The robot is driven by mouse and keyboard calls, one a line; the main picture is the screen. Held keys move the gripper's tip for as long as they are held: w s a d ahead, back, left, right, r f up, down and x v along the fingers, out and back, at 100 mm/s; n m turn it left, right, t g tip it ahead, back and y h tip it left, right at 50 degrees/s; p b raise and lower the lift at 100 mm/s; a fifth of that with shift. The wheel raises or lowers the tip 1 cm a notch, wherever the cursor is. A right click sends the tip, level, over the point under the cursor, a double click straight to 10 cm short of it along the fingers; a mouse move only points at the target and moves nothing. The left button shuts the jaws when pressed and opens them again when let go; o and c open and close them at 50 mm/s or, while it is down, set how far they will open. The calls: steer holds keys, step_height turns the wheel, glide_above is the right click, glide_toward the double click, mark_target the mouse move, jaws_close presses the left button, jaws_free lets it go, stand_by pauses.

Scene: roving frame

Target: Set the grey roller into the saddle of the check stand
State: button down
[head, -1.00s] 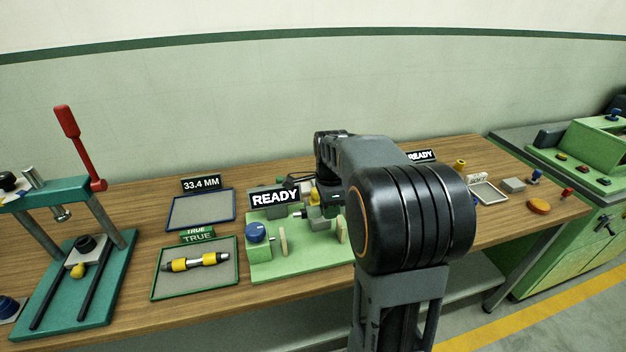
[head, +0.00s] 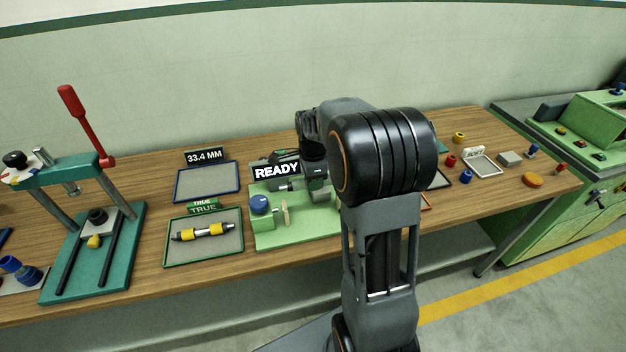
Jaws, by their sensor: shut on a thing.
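The check stand is a light green base (head: 295,235) on the bench, with a blue knob (head: 260,204) at its left and a pale upright plate (head: 285,213) beside it. A READY sign stands over its back. My gripper (head: 316,188) is over the stand's back part, partly hidden by my own wrist and arm. It is shut on the grey roller (head: 289,187), whose left end shows beside the fingers. The roller appears to be above the base; I cannot tell if it touches. The saddle cannot be made out, and the stand's right side is hidden by my arm.
A tray marked TRUE (head: 236,255) holds a yellow-banded shaft (head: 203,232). Behind it lies an empty blue-rimmed tray (head: 207,196) by a 33.4 MM sign. A teal press (head: 120,258) with a red lever stands left. Small parts and a tray (head: 484,167) lie right.

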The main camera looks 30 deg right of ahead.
steer(key=shift+f+b, duration=1.5)
steer(key=shift+f, duration=0.75)
steer(key=shift+f, duration=0.2)
steer(key=shift+f+b, duration=0.9)
steer(key=shift+f, duration=0.25)
steer(key=shift+f, duration=0.35)
steer(key=shift+f+b, duration=0.45)
steer(key=shift+b, duration=0.05)
steer(key=shift+c, duration=1.3)
jaws_free()
